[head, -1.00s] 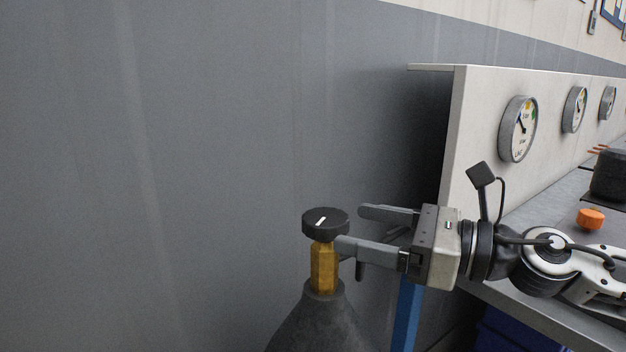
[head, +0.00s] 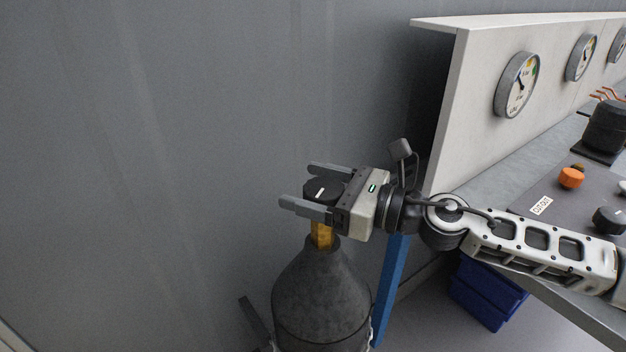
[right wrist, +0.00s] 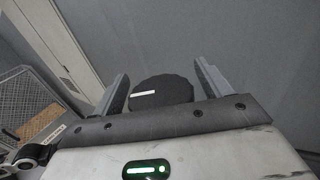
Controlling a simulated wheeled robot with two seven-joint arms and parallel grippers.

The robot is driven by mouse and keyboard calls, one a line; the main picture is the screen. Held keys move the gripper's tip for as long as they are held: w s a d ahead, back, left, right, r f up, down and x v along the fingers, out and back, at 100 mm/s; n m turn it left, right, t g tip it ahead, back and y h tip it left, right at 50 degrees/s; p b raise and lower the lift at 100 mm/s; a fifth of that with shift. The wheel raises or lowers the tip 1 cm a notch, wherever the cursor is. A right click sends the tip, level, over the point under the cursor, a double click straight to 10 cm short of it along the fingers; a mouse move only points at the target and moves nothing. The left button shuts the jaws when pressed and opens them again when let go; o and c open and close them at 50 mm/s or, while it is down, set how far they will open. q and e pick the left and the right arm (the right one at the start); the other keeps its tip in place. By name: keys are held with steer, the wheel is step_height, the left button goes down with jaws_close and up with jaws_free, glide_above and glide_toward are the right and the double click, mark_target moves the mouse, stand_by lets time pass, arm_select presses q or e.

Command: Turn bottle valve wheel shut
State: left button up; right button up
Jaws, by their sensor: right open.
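The bottle valve wheel (head: 322,188) is a black round knob with a white mark, on top of a brass valve (head: 321,236). The valve sits on a dark grey gas bottle (head: 322,290). My right gripper (head: 304,186) is open, with one finger on either side of the wheel. In the right wrist view the wheel (right wrist: 161,92) lies between the two fingers (right wrist: 160,88), with gaps visible at both sides. The near finger hides part of the wheel and valve in the head view. My left gripper is not in view.
A bench panel with gauges (head: 517,85) stands to the right. An orange knob (head: 571,177) and a black knob (head: 609,219) are on the bench. A blue leg (head: 390,285) stands beside the bottle, with blue bins (head: 486,290) under the bench. The grey wall lies behind.

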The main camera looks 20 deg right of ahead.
steer(key=shift+c, duration=0.4)
steer(key=c, duration=0.9)
steer(key=shift+r, duration=0.1)
